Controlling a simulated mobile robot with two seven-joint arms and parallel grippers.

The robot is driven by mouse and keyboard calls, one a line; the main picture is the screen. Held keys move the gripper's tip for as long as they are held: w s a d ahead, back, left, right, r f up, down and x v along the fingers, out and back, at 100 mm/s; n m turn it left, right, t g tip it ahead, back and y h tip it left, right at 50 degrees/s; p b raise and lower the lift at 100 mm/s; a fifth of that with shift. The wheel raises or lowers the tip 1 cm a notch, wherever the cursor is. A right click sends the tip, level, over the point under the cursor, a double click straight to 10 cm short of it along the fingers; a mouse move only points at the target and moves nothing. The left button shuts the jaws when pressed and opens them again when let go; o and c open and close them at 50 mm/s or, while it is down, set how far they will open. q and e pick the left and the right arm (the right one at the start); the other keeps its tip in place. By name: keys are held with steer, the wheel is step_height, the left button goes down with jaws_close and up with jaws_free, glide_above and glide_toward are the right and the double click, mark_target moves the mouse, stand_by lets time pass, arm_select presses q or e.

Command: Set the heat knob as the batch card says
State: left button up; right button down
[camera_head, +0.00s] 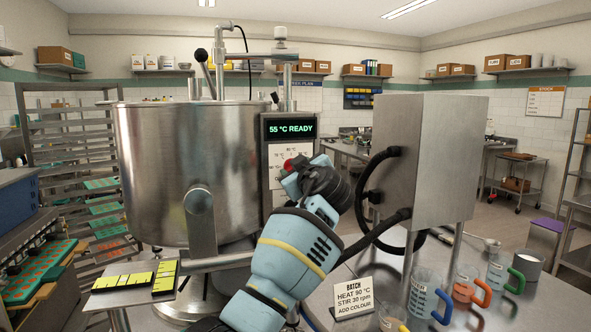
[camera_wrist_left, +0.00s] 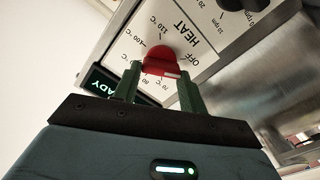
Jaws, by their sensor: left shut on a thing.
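The batch card (camera_head: 353,296) stands on the table and reads HEAT 90 °C, STIR 30 rpm, ADD COLOUR. The red heat knob (camera_wrist_left: 158,60) sits on a white dial plate marked OFF and several temperatures. Its white mark shows on the lower right side, near OFF and 70; the exact setting is hard to read. My left gripper (camera_wrist_left: 157,74) is shut on the knob, one green finger on each side. In the head view my left gripper (camera_head: 292,182) covers much of the panel, with the red knob (camera_head: 289,165) partly showing. My right gripper is not in view.
The display (camera_head: 290,128) reads 55 °C READY. A black stir knob (camera_wrist_left: 243,3) is beside the heat dial. The steel kettle (camera_head: 165,175) stands left, a steel box (camera_head: 440,150) with black hoses right. Several jugs (camera_head: 468,284) stand at front right.

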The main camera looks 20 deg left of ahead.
arm_select(q)
steer(key=shift+w+d+f+m, duration=0.1)
steer(key=shift+f+m, duration=0.05)
steer(key=shift+m, duration=5.25)
steer(key=shift+w+d+f+m, duration=0.1)
steer(key=shift+f+m, duration=0.05)
steer(key=shift+m, duration=5.25)
steer(key=shift+d+f+m, duration=0.1)
steer(key=shift+f+m, duration=0.05)
steer(key=shift+m, duration=5.55)
steer(key=o, duration=1)
steer(key=shift+s, duration=0.1)
